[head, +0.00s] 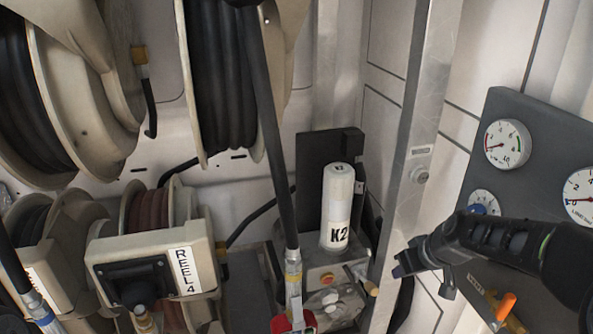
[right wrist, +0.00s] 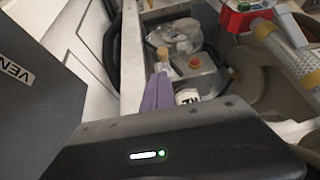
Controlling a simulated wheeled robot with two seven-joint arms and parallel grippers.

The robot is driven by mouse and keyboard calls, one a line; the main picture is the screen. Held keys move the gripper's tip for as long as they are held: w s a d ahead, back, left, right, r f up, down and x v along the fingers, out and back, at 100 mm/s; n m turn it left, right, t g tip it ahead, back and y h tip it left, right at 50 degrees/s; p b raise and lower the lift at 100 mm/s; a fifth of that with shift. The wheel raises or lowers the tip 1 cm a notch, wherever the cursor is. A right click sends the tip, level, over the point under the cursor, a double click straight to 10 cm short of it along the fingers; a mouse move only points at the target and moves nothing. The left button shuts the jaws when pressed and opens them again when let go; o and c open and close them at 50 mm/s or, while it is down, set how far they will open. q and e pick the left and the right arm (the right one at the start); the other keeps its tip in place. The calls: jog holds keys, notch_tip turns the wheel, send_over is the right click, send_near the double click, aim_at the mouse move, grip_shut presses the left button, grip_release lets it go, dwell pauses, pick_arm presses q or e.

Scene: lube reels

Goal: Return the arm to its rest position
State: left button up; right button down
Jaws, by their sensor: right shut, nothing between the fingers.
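My right arm (head: 500,245) reaches in from the right edge of the head view, in front of the grey gauge panel. Its gripper (head: 408,264) is at the left end of the arm, close to the metal post. It is shut and empty. In the right wrist view the closed purple fingers (right wrist: 157,92) show above the dark gripper body, with the K2 cylinder partly hidden behind them. My left gripper is not in view.
A gauge panel (head: 540,125) stands right, with an orange handle (head: 505,306) below. A metal post (head: 412,150) rises beside the gripper. The white K2 cylinder (head: 337,205) stands left of it. Hose reels (head: 225,85) and a hanging hose (head: 275,150) fill the left.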

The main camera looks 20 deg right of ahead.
jog(key=s+a+f+m+g+y, duration=0.1)
jog(key=s+a+f+g+y, duration=0.15)
jog(key=a+f, duration=1.65)
jog(key=s+a+f+g, duration=0.1)
jog(key=s+a+f, duration=0.5)
jog(key=s+a, duration=0.1)
jog(key=s+a+f+g+y, duration=0.1)
jog(key=s+a+f, duration=0.5)
jog(key=s, duration=0.4)
jog(key=shift+a+f+m+g, duration=0.35)
jog(key=shift+f+m, duration=0.05)
jog(key=shift+f, duration=0.2)
jog(key=shift+d, duration=0.1)
